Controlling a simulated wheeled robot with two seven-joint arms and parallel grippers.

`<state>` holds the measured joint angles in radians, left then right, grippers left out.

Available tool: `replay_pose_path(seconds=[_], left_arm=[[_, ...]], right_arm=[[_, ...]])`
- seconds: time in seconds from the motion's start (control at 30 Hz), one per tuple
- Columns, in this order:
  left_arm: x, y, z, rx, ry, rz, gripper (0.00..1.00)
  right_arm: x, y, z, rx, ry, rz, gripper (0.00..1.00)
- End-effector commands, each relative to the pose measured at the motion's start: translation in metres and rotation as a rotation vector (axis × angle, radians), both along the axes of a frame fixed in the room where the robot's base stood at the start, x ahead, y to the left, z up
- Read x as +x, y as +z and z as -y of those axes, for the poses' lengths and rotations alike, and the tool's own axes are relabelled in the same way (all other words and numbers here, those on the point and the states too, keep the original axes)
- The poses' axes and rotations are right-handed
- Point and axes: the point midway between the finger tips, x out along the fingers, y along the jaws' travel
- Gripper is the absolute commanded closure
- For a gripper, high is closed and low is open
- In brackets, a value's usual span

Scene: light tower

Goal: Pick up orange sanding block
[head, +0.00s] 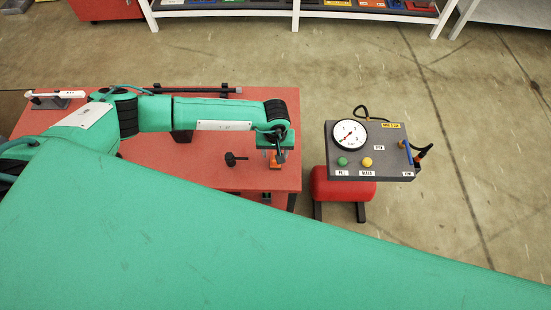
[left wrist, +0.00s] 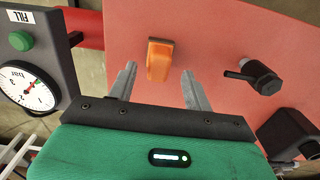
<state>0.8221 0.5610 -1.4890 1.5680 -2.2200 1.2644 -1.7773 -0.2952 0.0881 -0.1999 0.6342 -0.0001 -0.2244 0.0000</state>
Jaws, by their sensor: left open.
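The orange sanding block (left wrist: 160,60) lies on the red table (left wrist: 215,30) in the left wrist view, ahead of and between my open fingers. My left gripper (left wrist: 158,82) is open and empty, with the block just beyond its fingertips. In the head view the left gripper (head: 275,158) points down over the right part of the table, and the orange block (head: 275,166) shows partly at its fingers. The gap between fingers and block is hard to judge. My right gripper is in neither view.
A black tool (head: 234,159) lies left of the block. A grey panel with a gauge (head: 368,150) above a red tank (head: 340,187) stands just right of the table. A white-handled tool (head: 55,95) rests at the table's far left. Shelves (head: 296,12) line the back.

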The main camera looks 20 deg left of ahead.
Motion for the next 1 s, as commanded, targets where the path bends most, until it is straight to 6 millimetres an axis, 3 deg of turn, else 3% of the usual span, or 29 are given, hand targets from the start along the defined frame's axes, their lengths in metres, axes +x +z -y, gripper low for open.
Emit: replay_pose_path(seconds=[0.23, 0.57, 0.8, 1.0], left_arm=[[0.000, -0.030, 0.002, -0.001, 0.001, -0.002, 0.49], [0.000, -0.036, 0.001, -0.001, 0.000, 0.000, 0.49], [0.000, -0.036, 0.001, -0.001, 0.000, 0.000, 0.96], [0.000, -0.036, 0.001, -0.001, 0.000, 0.000, 0.99]], right_arm=[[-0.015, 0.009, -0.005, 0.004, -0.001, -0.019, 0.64], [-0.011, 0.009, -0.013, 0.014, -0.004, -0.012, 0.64], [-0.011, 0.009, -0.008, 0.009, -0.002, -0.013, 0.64], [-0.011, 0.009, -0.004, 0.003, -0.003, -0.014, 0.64]])
